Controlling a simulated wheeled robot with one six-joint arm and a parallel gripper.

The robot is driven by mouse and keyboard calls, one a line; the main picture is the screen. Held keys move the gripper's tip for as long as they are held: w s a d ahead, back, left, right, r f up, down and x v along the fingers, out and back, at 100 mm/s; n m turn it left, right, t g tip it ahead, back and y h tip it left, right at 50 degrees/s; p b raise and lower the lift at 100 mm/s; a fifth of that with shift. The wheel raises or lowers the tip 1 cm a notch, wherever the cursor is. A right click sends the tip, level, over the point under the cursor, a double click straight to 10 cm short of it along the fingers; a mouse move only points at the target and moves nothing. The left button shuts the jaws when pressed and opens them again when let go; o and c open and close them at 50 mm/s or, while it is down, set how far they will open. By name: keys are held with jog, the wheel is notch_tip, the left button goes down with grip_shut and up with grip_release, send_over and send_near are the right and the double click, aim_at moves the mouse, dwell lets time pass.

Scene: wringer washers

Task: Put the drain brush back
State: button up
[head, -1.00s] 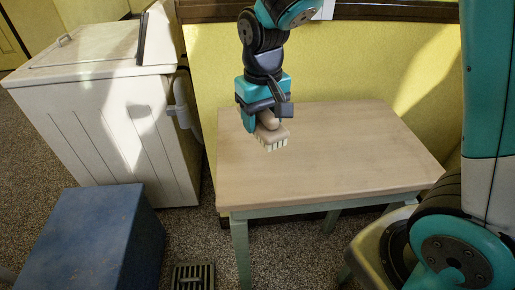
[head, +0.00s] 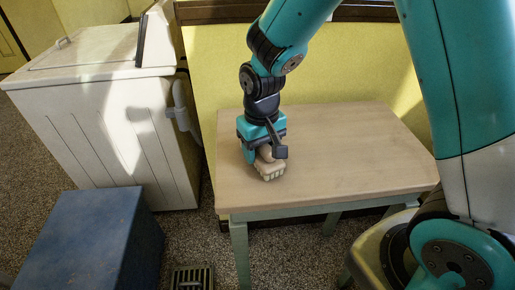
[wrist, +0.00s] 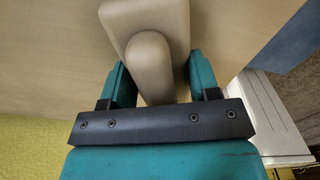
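The drain brush (head: 269,171) is a pale wooden block with a rounded handle and short cream bristles facing down. My gripper (head: 263,152) is shut on its handle, low over the left part of the wooden table (head: 345,150). In the wrist view the handle of the drain brush (wrist: 151,65) sits between the two teal fingers of my gripper (wrist: 153,80). The bristles are at or very near the tabletop; I cannot tell whether they touch.
A white washer (head: 105,125) with a grey hose stands left of the table. A blue box (head: 85,240) is on the floor at front left, with a floor drain grate (head: 192,278) beside it. The tabletop is otherwise clear. A yellow wall is behind.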

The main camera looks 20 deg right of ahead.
jog(key=o, duration=0.4)
notch_tip(320, 180, up, 12)
jog(key=shift+f+p, duration=0.1)
jog(key=shift+p, duration=0.45)
jog(key=s+a+r+n+y, duration=0.2)
jog(key=s+n, duration=0.1)
jog(key=s, duration=0.6)
jog(key=s+a+r+n+y, duration=0.2)
jog(key=s+a+r+n, duration=0.1)
jog(key=s, duration=0.6)
jog(key=shift+s+a+r, duration=0.2)
jog(key=shift+a, duration=0.05)
